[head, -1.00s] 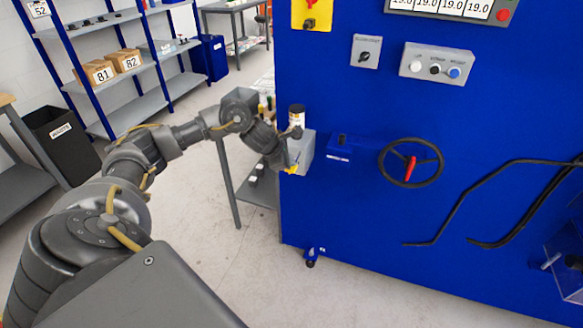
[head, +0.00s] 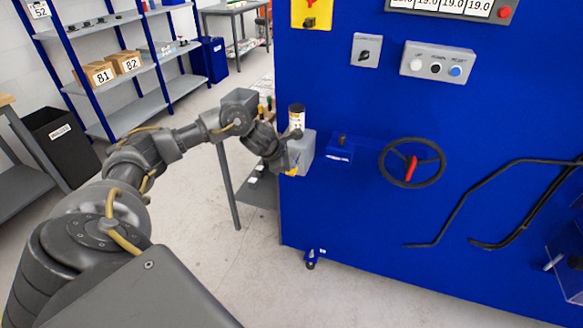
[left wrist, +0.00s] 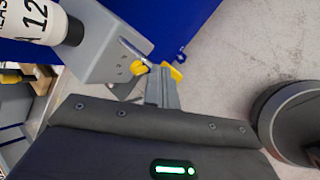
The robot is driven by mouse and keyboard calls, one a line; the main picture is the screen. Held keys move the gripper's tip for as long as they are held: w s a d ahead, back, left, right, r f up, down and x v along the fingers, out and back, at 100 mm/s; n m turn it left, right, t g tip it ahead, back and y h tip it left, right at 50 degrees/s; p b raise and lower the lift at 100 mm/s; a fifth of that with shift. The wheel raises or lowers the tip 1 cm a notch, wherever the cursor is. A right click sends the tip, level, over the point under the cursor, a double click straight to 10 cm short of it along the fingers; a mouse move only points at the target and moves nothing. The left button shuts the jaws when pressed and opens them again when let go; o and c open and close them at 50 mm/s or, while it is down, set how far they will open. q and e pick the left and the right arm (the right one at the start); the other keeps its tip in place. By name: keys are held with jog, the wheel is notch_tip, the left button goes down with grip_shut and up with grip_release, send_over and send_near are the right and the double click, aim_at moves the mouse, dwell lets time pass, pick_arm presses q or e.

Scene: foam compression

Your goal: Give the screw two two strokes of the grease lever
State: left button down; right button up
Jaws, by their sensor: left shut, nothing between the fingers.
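The grease unit is a grey box (head: 303,152) on the left edge of the blue machine, with a white cartridge (head: 296,117) standing on top. In the left wrist view the box (left wrist: 107,52) carries a thin metal lever (left wrist: 134,50) and yellow parts (left wrist: 138,68). My left gripper (head: 288,166) is at the box's near left side, beside the yellow parts. In the left wrist view its shut fingers (left wrist: 163,76) lie close against the lever area with nothing between them. I cannot tell whether they touch the lever. My right gripper is not in view.
The blue machine front has a handwheel (head: 412,163), a small blue box (head: 339,148), a switch (head: 366,50), a button panel (head: 437,63) and black bent bars (head: 470,200). Shelves (head: 150,62) and a dark bin (head: 60,146) stand at the left. The floor (head: 240,265) before the machine is clear.

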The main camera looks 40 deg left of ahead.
pick_arm(q)
jog(key=shift+f+b, duration=0.35)
jog(key=shift+f, duration=0.1)
jog(key=shift+r, duration=0.15)
dwell(0.7)
jog(key=shift+r+p, duration=1.1)
jog(key=shift+r, duration=0.5)
jog(key=shift+r, duration=0.15)
notch_tip(320, 180, up, 5)
jog(key=p, duration=0.3)
jog(key=shift+p, duration=0.3)
jog(key=shift+f, duration=0.2)
